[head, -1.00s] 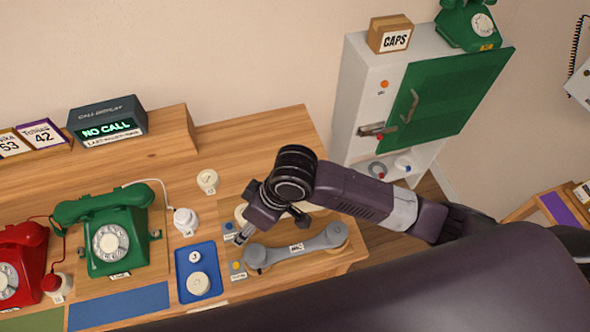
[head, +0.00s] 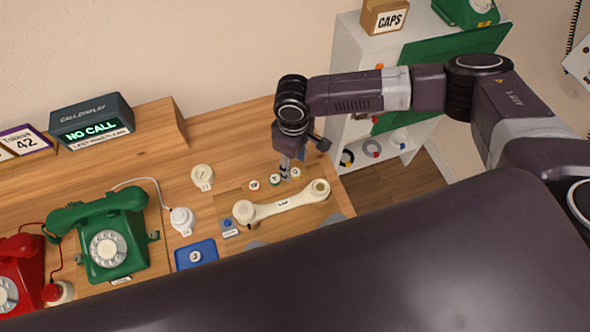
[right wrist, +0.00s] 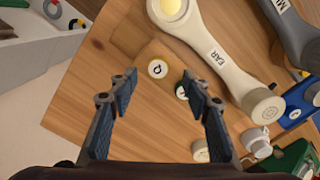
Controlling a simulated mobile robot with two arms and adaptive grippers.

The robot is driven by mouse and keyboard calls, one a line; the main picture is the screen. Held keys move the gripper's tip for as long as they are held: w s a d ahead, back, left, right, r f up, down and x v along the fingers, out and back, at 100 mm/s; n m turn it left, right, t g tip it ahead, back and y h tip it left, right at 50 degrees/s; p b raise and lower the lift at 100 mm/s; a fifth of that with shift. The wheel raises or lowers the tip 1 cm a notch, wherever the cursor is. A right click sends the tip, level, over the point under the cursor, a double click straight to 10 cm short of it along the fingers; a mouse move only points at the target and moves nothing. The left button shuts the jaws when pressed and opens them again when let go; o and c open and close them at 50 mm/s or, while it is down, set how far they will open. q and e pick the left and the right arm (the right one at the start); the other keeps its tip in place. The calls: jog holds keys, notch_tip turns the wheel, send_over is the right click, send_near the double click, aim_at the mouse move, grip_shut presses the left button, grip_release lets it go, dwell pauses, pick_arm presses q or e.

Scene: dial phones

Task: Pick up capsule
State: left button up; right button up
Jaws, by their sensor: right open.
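Small round pale discs lie in a row on the wooden desk behind the cream handset: a left disc (head: 254,184), a middle disc (head: 275,179) and a right disc (head: 295,172). I cannot tell which is the capsule. My right gripper (head: 284,174) points down over the middle and right discs. In the right wrist view it is open and empty (right wrist: 162,82). There a lettered disc (right wrist: 157,69) shows between and beyond the fingertips. My left gripper is not in view.
The cream handset (head: 282,206) lies close in front of the discs; its label reads EAR in the wrist view. A grey handset (right wrist: 295,32) lies beyond it. A blue tray (head: 209,248), white jack (head: 182,219) and green phone (head: 108,238) stand left.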

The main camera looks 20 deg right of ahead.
aim_at(295, 172)
jog(key=shift+d+f+p, duration=0.2)
jog(key=shift+f+p, duration=0.2)
jog(key=shift+f, duration=1.45)
jog(key=c, duration=1.1)
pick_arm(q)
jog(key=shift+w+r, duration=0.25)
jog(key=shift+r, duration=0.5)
pick_arm(e)
jog(key=shift+r, duration=0.1)
